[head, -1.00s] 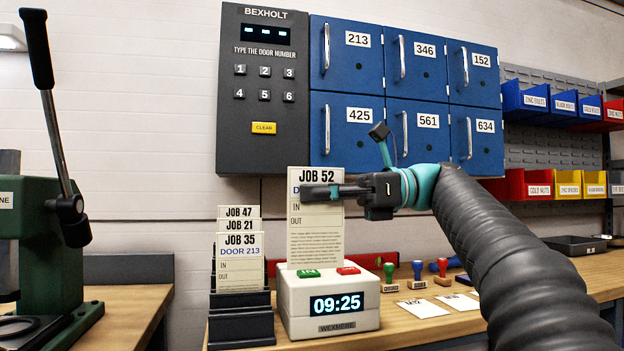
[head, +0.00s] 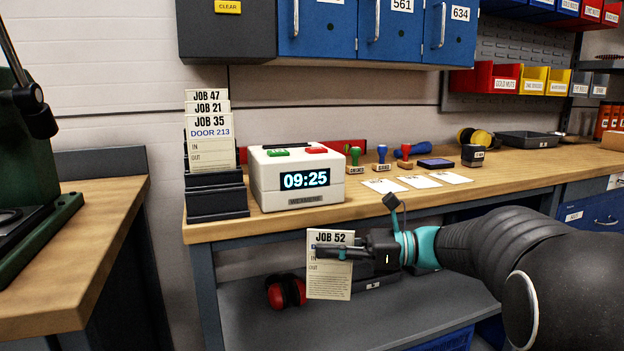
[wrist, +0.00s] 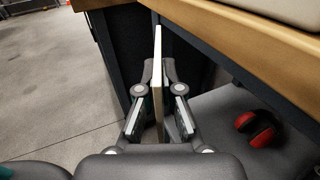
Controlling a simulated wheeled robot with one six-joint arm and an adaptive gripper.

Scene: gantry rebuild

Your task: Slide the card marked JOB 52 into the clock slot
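The JOB 52 card (head: 329,281) hangs upright in my gripper (head: 322,252), its printed face toward the head camera. The fingers cross the card's upper part and hide its door line. In the wrist view the card (wrist: 158,85) shows edge-on, clamped between both fingers of my gripper (wrist: 158,72). The white clock (head: 263,190) stands on the bench, reading 09:25, with green and red buttons on top. A dark line on its top, behind the buttons, looks like the slot. The card appears below the bench top's front edge, lower than the clock and apart from it.
A black rack (head: 217,203) holding cards JOB 47, 21 and 35 stands left of the clock. Stamps and white papers (head: 384,186) lie to its right. The wooden bench edge (head: 240,230) is above the card. Red earmuffs (head: 286,291) sit on the lower shelf (head: 400,327).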

